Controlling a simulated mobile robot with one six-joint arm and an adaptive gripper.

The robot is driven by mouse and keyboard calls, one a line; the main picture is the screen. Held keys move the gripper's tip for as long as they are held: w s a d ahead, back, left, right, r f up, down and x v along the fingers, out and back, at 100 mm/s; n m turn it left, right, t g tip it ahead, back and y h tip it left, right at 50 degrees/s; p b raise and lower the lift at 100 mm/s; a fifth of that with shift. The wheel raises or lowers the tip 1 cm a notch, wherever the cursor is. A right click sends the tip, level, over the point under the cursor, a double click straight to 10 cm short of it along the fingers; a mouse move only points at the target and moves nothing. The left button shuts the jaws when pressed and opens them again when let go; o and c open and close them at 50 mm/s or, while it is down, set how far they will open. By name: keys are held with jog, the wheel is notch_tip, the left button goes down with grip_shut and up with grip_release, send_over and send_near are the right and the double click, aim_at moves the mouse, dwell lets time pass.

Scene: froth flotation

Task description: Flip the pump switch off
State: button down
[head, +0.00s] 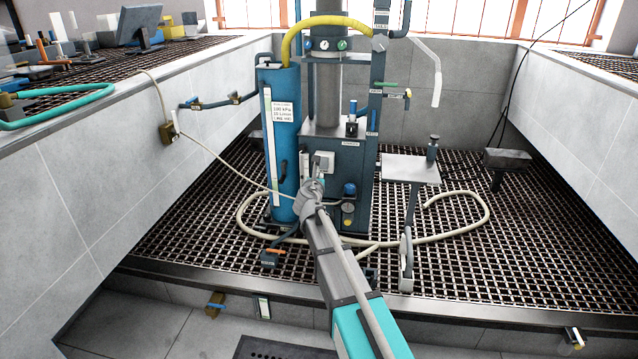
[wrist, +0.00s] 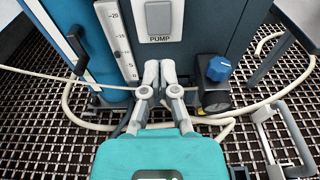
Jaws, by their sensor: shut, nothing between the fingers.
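The pump switch (wrist: 159,17) is a grey rocker on a light plate marked PUMP, on the dark blue cabinet (wrist: 208,32) at the top of the wrist view. In the head view the switch plate (head: 325,160) shows on the cabinet front, partly behind my gripper. My gripper (wrist: 159,64) is shut and empty, its fingertips just below the PUMP label in the wrist view. In the head view my gripper (head: 316,178) is at the cabinet front, close under the switch. I cannot tell whether the fingertips touch the cabinet, nor which way the rocker is tipped.
A blue knob with a gauge (wrist: 218,69) is right of my gripper. A blue cylinder (head: 284,120) with a scale strip stands left of the cabinet. A pale hose (head: 480,205) loops over the grating. A small shelf (head: 410,168) juts out at right.

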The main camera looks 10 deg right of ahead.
aim_at(324, 167)
jog(key=b+x, duration=0.1)
jog(key=x, duration=0.7)
jog(key=shift+w, duration=0.1)
jog(key=shift+w+d+f+b, duration=0.2)
jog(key=shift+w+b, duration=0.1)
jog(key=shift+w, duration=0.15)
jog(key=s+a+f+b, duration=0.1)
jog(key=s+a, duration=0.1)
jog(key=s, duration=0.4)
jog(key=s+a+f, duration=0.1)
jog(key=s+a, duration=0.1)
jog(key=s, duration=0.5)
jog(key=shift+s+a+b, duration=0.25)
jog(key=shift+b, duration=0.15)
